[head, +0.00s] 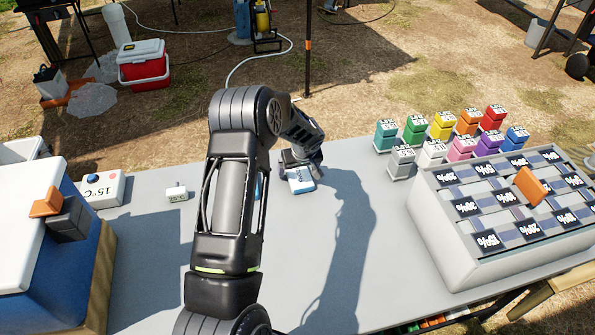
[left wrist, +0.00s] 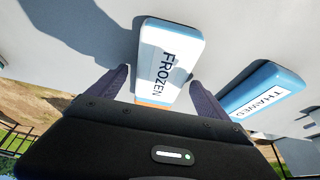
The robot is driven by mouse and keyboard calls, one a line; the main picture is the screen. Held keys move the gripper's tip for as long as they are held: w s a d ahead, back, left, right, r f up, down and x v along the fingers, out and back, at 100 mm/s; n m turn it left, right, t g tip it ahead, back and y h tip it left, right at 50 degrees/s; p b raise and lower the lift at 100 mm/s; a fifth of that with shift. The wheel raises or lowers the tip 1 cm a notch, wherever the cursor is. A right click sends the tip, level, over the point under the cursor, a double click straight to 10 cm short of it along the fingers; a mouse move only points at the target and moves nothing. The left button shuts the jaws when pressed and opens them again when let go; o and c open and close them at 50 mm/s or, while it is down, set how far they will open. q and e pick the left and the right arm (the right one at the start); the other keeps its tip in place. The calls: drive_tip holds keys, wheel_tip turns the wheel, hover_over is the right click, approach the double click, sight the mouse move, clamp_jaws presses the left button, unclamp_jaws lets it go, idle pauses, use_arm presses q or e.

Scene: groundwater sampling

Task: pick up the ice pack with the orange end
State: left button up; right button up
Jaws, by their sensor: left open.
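The ice pack with the orange end (left wrist: 168,62) is white and blue, marked FROZEN, and lies flat on the grey table. Its orange end lies toward the palm of my left gripper (left wrist: 160,90). The gripper is open, with one finger on each side of the pack; I cannot tell whether either touches it. In the head view the pack (head: 301,184) shows just below my left gripper (head: 298,168). A blue pack marked THAWED (left wrist: 264,92) lies to the right in the wrist view, outside the fingers. In the head view my arm mostly hides it.
A blue and white cooler box (head: 60,258) stands at the left. Beside it are a device reading 15°C (head: 103,190) and a small white block (head: 177,194). A grey rack (head: 453,238) with percent labels stands at the right, with several coloured blocks behind it.

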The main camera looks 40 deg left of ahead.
sight(298, 171)
use_arm(q)
drive_tip(key=shift+c, duration=0.3)
drive_tip(key=shift+r, duration=0.1)
drive_tip(key=c, duration=1.7)
drive_tip(key=shift+r, duration=0.1)
drive_tip(key=shift+c, duration=0.2)
wheel_tip(298, 171, up, 10)
drive_tip(key=b, duration=0.2)
